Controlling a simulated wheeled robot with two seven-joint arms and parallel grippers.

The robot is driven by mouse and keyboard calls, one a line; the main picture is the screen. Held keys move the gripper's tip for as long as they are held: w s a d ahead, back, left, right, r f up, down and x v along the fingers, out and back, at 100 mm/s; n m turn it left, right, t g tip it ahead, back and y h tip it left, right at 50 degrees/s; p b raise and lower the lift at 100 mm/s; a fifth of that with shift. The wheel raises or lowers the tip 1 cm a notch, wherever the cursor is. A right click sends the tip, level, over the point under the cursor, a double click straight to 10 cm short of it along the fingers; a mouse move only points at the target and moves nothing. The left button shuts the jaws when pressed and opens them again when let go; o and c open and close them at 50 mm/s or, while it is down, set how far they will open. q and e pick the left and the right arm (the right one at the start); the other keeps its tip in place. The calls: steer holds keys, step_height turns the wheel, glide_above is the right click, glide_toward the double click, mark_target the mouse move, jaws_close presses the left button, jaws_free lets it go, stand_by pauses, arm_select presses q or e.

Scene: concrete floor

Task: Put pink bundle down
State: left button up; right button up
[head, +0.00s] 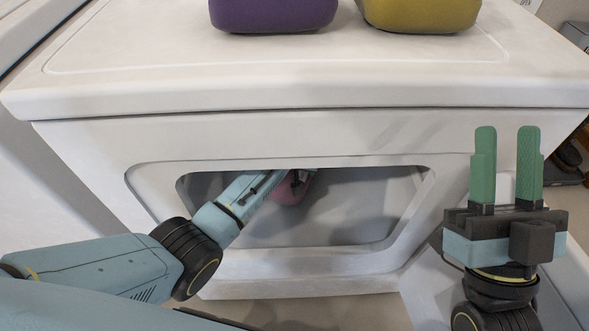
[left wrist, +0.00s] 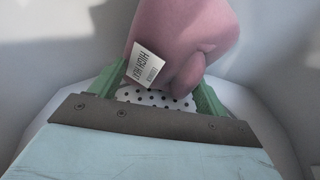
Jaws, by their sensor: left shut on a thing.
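The pink bundle (left wrist: 190,45) fills the upper middle of the left wrist view, with a white printed tag (left wrist: 149,64) on it. A small part of it (head: 290,190) shows in the head view inside the opening of the white machine (head: 300,135). My left gripper (left wrist: 163,92) is shut on the bundle, with a green finger on each side of it. In the head view my left arm reaches into the opening and the fingertips are hidden. My right gripper (head: 507,160) is empty, upright and open, outside the machine at the right.
The opening's frame (head: 410,235) surrounds my left arm. Inside, a pale drum wall (head: 350,205) shows, and a dotted white patch (left wrist: 150,97) lies under the bundle. A purple container (head: 272,14) and a yellow container (head: 422,14) stand on the machine's top.

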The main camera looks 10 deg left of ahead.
stand_by(0.3)
arm_select(q)
steer(key=o, duration=1.6)
steer(key=shift+f, duration=0.1)
